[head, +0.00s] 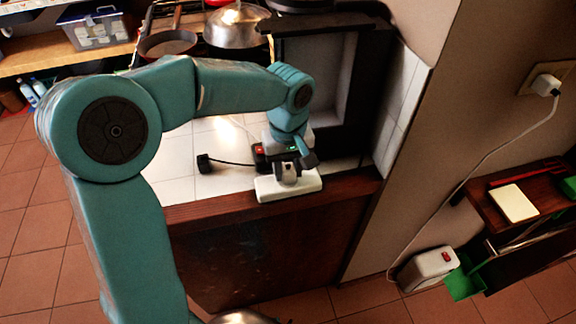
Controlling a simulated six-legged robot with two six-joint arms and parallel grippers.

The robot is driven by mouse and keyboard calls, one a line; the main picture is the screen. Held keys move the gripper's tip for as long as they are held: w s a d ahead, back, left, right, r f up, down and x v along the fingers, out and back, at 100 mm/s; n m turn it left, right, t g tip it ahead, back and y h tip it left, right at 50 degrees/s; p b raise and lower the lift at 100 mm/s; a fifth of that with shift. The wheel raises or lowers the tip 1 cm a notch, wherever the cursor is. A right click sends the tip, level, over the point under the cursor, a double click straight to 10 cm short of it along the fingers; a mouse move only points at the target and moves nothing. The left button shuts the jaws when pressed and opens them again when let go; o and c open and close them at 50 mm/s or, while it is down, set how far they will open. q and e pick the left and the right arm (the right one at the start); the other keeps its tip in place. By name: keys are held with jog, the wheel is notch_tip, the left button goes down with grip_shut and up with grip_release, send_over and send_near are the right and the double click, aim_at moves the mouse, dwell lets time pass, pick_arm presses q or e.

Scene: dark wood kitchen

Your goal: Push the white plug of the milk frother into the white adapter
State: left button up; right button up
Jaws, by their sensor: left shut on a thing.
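My left arm reaches in from the left over the counter. Its gripper (290,164) points down and is shut on a small pale thing that looks like the white plug (289,174), largely hidden by the fingers. Directly below it, a white block that looks like the white adapter (305,186) lies at the counter's front edge. I cannot tell whether the plug is seated in it. A dark device with a red light (261,152) sits just behind, partly hidden by the gripper. I cannot tell whether this is the milk frother. My right gripper is not in view.
A black plug (204,163) on a cable lies on the white-tiled counter (170,165). Pans and a metal lid (236,22) stand behind. At right, a white plug in a wall socket (546,84) has a cable to a white appliance (430,267) on the floor.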

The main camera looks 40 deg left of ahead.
pick_arm(q)
jog(key=shift+f, duration=0.25)
jog(key=o, duration=1.1)
notch_tip(320, 180, up, 16)
jog(key=shift+r+p, duration=0.2)
jog(key=shift+p, duration=0.85)
